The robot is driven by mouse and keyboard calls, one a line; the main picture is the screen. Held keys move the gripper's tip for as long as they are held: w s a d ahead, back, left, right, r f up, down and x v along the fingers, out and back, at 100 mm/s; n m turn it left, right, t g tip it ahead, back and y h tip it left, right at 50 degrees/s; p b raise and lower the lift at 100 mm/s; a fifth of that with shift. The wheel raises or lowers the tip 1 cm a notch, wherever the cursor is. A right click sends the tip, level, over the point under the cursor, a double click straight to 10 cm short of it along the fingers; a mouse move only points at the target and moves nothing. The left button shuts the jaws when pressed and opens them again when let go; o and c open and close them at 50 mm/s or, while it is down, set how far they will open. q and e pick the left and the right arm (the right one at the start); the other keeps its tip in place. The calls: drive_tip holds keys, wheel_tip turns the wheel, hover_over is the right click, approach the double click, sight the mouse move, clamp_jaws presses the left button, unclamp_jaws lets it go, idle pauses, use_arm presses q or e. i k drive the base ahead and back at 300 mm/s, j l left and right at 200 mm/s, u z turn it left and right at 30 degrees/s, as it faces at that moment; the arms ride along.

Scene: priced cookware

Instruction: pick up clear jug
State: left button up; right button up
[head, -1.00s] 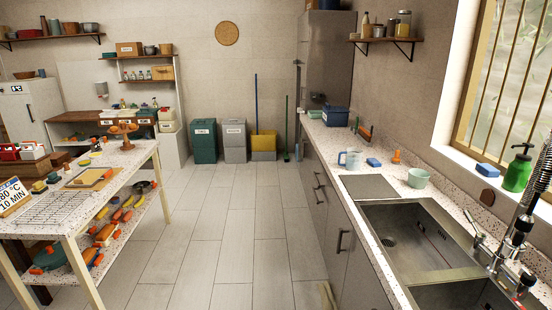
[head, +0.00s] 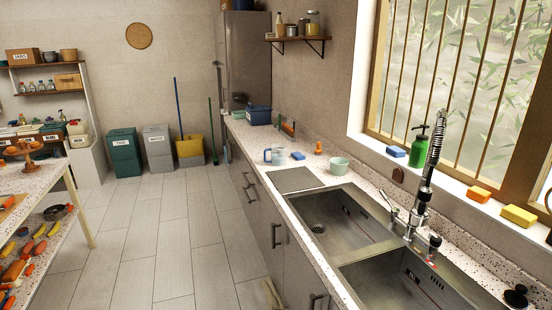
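The clear jug (head: 275,156) is a small see-through vessel with a bluish tint. It stands upright on the speckled counter (head: 262,141), beyond the sink and to the left of a blue sponge (head: 298,156). Its handle seems to be on the left side, but it is small in the head view. Neither of my grippers is in the head view, and nothing is seen touching the jug.
A pale green bowl (head: 339,165) and an orange cone-shaped item (head: 318,148) stand near the jug. The double sink (head: 345,222) with a tall tap (head: 428,170) fills the near counter. Free tiled floor (head: 165,245) lies left of the cabinets, before a shelved table (head: 40,182).

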sight(278, 151)
drive_tip(key=z, duration=2.15)
drive_tip(key=j+u, duration=0.1)
drive_tip(key=u, duration=2.1)
drive_tip(key=i+j+u, duration=0.15)
drive_tip(key=i+j, duration=0.2)
drive_tip(key=i+j+u, duration=0.2)
drive_tip(key=i+j, duration=0.15)
drive_tip(key=i, duration=0.2)
drive_tip(key=i+j+u, duration=0.15)
drive_tip(key=i, duration=0.35)
drive_tip(key=i+j+u, duration=0.15)
drive_tip(key=i, duration=0.35)
drive_tip(key=i+j+z, duration=0.15)
drive_tip(key=i, duration=0.4)
drive_tip(key=i+j+z, duration=0.15)
drive_tip(key=i, duration=0.35)
drive_tip(key=i+j+z, duration=0.15)
drive_tip(key=i, duration=0.4)
drive_tip(key=j, duration=0.1)
